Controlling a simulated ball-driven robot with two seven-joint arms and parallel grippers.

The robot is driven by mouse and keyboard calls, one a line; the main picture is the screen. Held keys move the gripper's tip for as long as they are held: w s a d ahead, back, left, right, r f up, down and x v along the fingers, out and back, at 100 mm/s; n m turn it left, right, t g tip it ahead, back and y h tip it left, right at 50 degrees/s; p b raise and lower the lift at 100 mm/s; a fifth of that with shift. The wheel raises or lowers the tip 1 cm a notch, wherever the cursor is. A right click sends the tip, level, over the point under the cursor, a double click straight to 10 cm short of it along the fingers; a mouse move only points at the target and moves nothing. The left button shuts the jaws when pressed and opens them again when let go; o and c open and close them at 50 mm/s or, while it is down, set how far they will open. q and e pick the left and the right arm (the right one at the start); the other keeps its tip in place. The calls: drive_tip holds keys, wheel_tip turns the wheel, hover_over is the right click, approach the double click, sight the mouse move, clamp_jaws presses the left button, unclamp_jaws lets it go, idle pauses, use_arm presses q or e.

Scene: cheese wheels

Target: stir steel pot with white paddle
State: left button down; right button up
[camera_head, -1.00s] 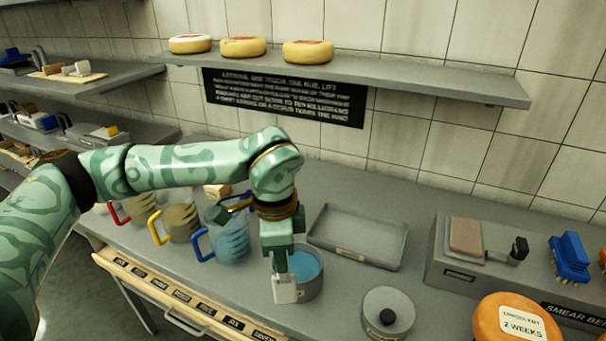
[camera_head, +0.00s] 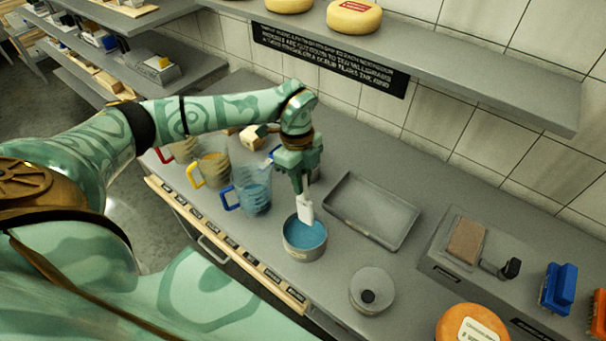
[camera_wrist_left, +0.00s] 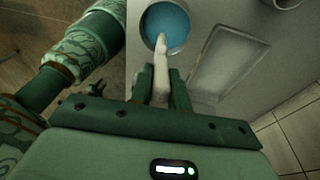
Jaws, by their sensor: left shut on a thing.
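The steel pot (camera_head: 304,252) stands on the counter with blue liquid in it. My left gripper (camera_head: 302,188) is shut on the white paddle (camera_head: 305,210), which points down at the far side of the pot's mouth. In the left wrist view the white paddle (camera_wrist_left: 161,75) runs from between the fingers (camera_wrist_left: 161,88) to the pot (camera_wrist_left: 166,27), its end overlapping the blue liquid. I cannot tell whether the paddle's tip touches the liquid. My right gripper is not in view.
An empty grey tray (camera_head: 372,212) lies right of the pot. A round lid with a black knob (camera_head: 371,290) lies to its front right. A blue-handled jug (camera_head: 252,192) and a yellow-handled jug (camera_head: 212,169) stand left. A wall shelf (camera_head: 460,66) runs above.

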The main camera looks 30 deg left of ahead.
use_arm(q)
wheel_tip(320, 180, down, 3)
drive_tip(key=shift+w+a+f+b, duration=0.1)
drive_tip(key=shift+b, duration=0.95)
drive_tip(key=shift+f+b, duration=0.3)
drive_tip(key=shift+b, duration=0.05)
wheel_tip(320, 180, down, 7)
drive_tip(key=b, duration=0.3)
drive_tip(key=shift+r+b, duration=0.15)
drive_tip(key=shift+b, duration=0.15)
